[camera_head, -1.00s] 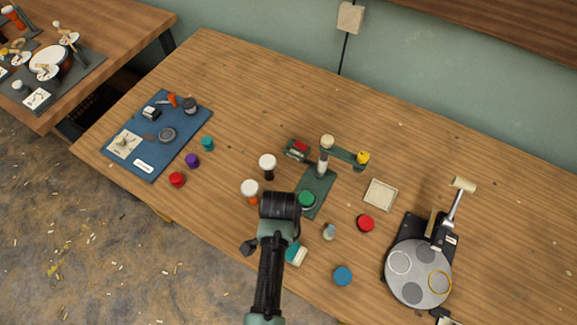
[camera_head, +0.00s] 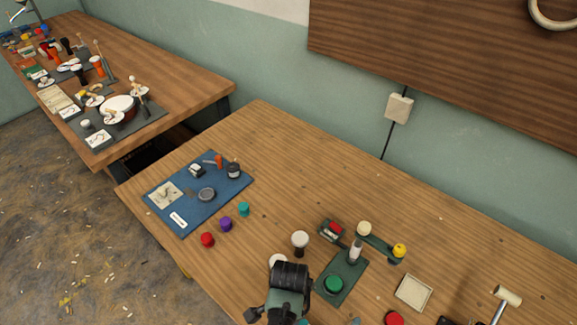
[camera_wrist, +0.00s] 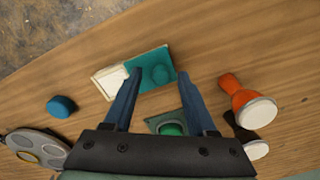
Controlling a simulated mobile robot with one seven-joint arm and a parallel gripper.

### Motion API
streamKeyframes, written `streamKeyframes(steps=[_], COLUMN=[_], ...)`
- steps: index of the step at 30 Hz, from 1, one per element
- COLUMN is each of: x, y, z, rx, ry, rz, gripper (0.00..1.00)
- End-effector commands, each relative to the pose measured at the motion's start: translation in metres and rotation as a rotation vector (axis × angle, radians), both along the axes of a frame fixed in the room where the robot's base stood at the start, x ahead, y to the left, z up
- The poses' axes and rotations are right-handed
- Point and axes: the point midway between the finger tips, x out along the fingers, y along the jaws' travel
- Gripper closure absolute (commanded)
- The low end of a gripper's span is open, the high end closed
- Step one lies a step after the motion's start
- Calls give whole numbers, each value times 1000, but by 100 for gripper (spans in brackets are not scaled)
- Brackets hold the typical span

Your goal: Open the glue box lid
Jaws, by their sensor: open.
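A flat teal and white box (camera_wrist: 145,78), which I take to be the glue box, lies on the table in the wrist view. Its teal part carries a round teal knob (camera_wrist: 160,74); its left part is pale. I cannot tell how far the lid is open. My gripper (camera_wrist: 160,76) is open and empty, its two fingertips spread on either side of the box's teal part in the picture. I cannot tell whether they touch it.
Near the gripper stand an orange goblet drum (camera_wrist: 240,93), a dark one (camera_wrist: 243,133), a green round piece (camera_wrist: 172,129) on a plate, and a blue round piece (camera_wrist: 61,107). A grey disc (camera_wrist: 38,150) lies left. A pale tray (camera_head: 413,292) and blue mat (camera_head: 222,190) lie further off.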

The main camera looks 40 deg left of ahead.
Motion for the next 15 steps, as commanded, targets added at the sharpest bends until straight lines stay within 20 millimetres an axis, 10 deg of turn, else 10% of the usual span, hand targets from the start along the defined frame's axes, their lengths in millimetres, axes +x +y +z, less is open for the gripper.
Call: streamKeyframes(steps=[15], x=[0], y=[-1], z=[84], rx=[2], ry=[-5], rz=[-1], gripper=[43])
